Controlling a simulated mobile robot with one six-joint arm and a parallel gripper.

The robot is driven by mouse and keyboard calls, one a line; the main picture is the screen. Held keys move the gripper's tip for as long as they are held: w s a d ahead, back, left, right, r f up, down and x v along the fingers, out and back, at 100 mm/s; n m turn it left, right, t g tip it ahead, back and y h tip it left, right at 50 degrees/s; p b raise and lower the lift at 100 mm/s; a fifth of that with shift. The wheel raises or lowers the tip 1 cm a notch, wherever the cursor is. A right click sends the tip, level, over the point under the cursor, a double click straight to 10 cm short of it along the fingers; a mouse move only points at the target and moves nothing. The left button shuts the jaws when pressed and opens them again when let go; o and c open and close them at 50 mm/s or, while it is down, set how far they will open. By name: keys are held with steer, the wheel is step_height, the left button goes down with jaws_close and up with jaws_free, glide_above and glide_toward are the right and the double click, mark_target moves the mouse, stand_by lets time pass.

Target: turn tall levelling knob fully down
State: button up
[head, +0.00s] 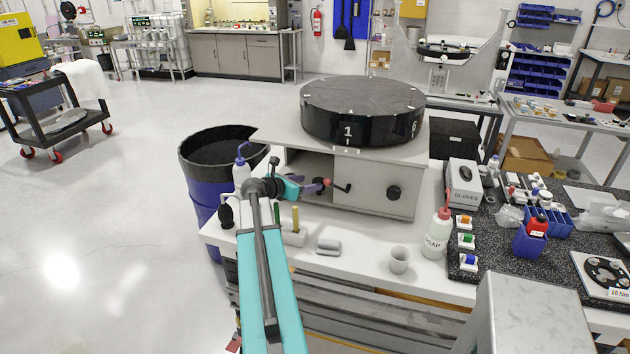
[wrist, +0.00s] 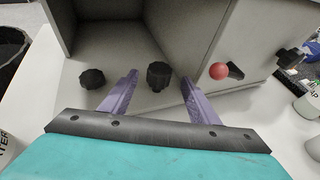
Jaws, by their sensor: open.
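The tall black levelling knob (wrist: 158,75) stands upright on the pale floor of the fixture in the wrist view. A shorter black knob (wrist: 92,79) stands to its left. My gripper (wrist: 158,80) is open, with its purple fingers pointing toward the tall knob, one to each side. I cannot tell whether either finger touches it. In the head view my gripper (head: 310,187) reaches to the open front of the grey fixture (head: 365,190).
A crank with a red ball (wrist: 219,71) sits close right of my right finger. A black side knob (head: 394,193) is on the fixture's front panel. Bottles stand left of my gripper; a white cup (head: 399,260) and a soap bottle (head: 437,234) stand to the right.

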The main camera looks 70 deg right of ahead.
mark_target(316, 181)
steer(key=shift+p+x, duration=0.65)
steer(key=shift+x, duration=2.05)
steer(key=c, duration=1)
steer(key=shift+c, duration=0.2)
steer(key=shift+w+m, duration=0.15)
steer(key=shift+m, duration=0.15)
steer(key=shift+w+d+m+g+y, duration=0.1)
steer(key=shift+d+m+g+y, duration=0.05)
steer(key=shift+m+g+y, duration=0.55)
steer(key=shift+d+m+g+y, duration=0.15)
steer(key=shift+m+g+y, duration=0.35)
steer(key=shift+m+g, duration=0.8)
steer(key=shift+g+y, duration=0.3)
steer(key=shift+g, duration=0.1)
